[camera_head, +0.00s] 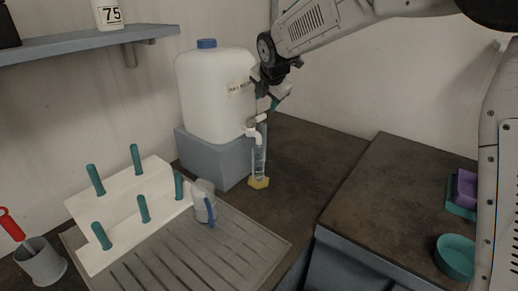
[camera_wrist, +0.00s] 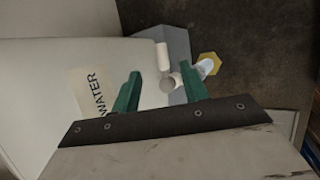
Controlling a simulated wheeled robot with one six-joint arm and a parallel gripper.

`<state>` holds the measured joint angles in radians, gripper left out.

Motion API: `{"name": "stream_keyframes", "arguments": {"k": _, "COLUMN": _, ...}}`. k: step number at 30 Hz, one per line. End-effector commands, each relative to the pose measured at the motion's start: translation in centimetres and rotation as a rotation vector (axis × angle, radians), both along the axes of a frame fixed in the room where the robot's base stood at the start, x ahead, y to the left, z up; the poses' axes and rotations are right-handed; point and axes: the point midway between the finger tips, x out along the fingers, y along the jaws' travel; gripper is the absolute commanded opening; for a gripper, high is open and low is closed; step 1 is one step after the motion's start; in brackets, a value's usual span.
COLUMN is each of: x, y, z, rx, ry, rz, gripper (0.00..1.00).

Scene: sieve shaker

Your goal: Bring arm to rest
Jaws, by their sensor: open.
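My gripper (camera_head: 275,101) is in front of the upper right side of the white water container (camera_head: 212,95), above its tap (camera_head: 254,129). In the wrist view my gripper (camera_wrist: 161,82) shows two green fingers spread apart with nothing held between them. The white tap (camera_wrist: 163,58) shows between and beyond the fingers, and I cannot tell whether they touch it. A clear measuring cylinder (camera_head: 260,158) with a yellow base stands upright below the tap. In the wrist view its yellow base (camera_wrist: 211,58) shows past the right finger, and the "WATER" label (camera_wrist: 92,92) lies left of the fingers.
The container stands on a grey block (camera_head: 212,160). A white peg rack (camera_head: 122,212) and a jug (camera_head: 204,201) are at the front left by the ribbed drainer (camera_head: 190,255). A shelf (camera_head: 85,45) hangs upper left. The right counter (camera_head: 395,195) has clear room beside a teal bowl (camera_head: 455,257).

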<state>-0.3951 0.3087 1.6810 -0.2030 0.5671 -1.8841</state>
Motion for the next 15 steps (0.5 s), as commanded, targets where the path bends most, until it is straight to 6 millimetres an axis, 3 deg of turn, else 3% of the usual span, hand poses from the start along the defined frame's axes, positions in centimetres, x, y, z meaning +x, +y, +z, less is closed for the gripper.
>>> {"name": "stream_keyframes", "arguments": {"k": 5, "x": -0.3, "y": -0.2, "z": -0.3, "rx": 0.061, "ry": 0.035, "rz": -0.11, "gripper": 0.44}}
{"name": "stream_keyframes", "arguments": {"k": 8, "x": -2.1, "y": -1.0, "z": -2.3, "rx": 0.124, "ry": 0.126, "rz": -0.28, "gripper": 0.44}}
{"name": "stream_keyframes", "arguments": {"k": 11, "x": -5.5, "y": -2.6, "z": -4.0, "rx": 0.19, "ry": 0.232, "rz": -0.505, "gripper": 0.44}}
{"name": "stream_keyframes", "arguments": {"k": 15, "x": -11.8, "y": -6.8, "z": -3.9, "rx": 0.284, "ry": 0.345, "rz": -0.881, "gripper": 0.44}}
